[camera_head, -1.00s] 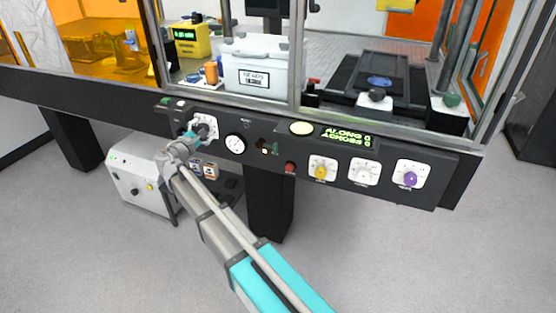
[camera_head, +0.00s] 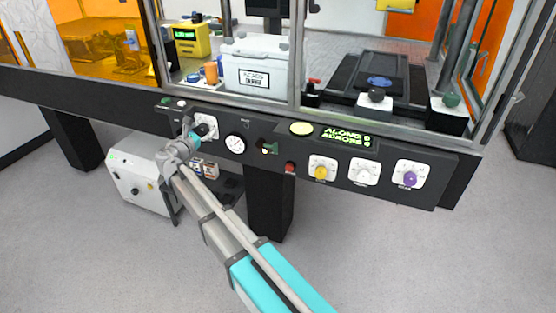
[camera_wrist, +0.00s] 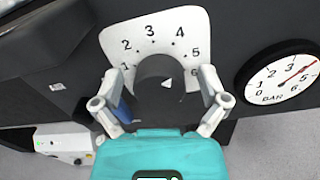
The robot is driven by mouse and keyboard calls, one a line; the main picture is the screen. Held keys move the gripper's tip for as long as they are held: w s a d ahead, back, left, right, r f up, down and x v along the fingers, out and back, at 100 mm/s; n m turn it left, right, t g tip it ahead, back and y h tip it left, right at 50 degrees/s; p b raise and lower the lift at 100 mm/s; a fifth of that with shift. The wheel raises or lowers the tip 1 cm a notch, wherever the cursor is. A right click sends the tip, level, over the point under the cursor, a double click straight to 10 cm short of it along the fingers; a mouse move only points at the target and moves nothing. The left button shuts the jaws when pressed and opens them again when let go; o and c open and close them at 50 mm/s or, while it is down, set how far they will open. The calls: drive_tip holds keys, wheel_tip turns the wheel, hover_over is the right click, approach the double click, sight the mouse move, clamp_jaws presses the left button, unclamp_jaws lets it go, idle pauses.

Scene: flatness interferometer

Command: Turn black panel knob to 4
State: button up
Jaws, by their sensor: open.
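The black panel knob (camera_wrist: 160,98) stands out from a white dial plate (camera_wrist: 196,30) numbered 1 to 6. A white triangular mark shows on the knob near its middle. It points roughly upward, but I cannot tell its exact number. My gripper (camera_wrist: 160,80) is open, with one finger on each side of the knob. Gaps show at the knob's sides, and I cannot tell whether either finger touches it. In the head view, my gripper (camera_head: 197,128) is at the dial plate (camera_head: 208,121), at the left of the dark panel, and partly covers the knob.
A pressure gauge (camera_wrist: 284,80) marked BAR sits right of the dial. In the head view, a red button (camera_head: 290,168), a yellow knob (camera_head: 321,172), a white knob (camera_head: 364,172) and a purple knob (camera_head: 410,178) line the panel further right. A white cabinet (camera_head: 140,182) stands below.

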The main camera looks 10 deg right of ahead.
drive_tip(key=v, duration=1.4)
drive_tip(key=s+d+m+g+p, duration=0.2)
drive_tip(key=d+m+g+p, duration=0.2)
drive_tip(key=d, duration=0.6)
drive_tip(key=s+d+m+g+y+p, duration=0.1)
drive_tip(key=s+d+m+g+p, duration=0.2)
drive_tip(key=d+m, duration=0.5)
drive_tip(key=s+d+m+g+y+p, duration=0.1)
drive_tip(key=s+d+m+g+p, duration=0.2)
drive_tip(key=d, duration=0.8)
drive_tip(key=shift+d+m+g+p, duration=0.3)
drive_tip(key=shift+m+g+p, duration=0.9)
drive_tip(key=shift+p, duration=1.15)
drive_tip(key=s+d+r+m+g+y+p, duration=0.1)
drive_tip(key=s+d+r+m+y+p, duration=0.2)
drive_tip(key=s+m+p, duration=0.2)
drive_tip(key=s+d+r+m+g+y+p, duration=0.2)
drive_tip(key=s+d+r+m+y+p, duration=0.1)
drive_tip(key=s+m+p, duration=0.2)
drive_tip(key=shift+s+d+r+m+y, duration=0.2)
drive_tip(key=shift+s+m+y, duration=0.15)
drive_tip(key=shift+s, duration=0.45)
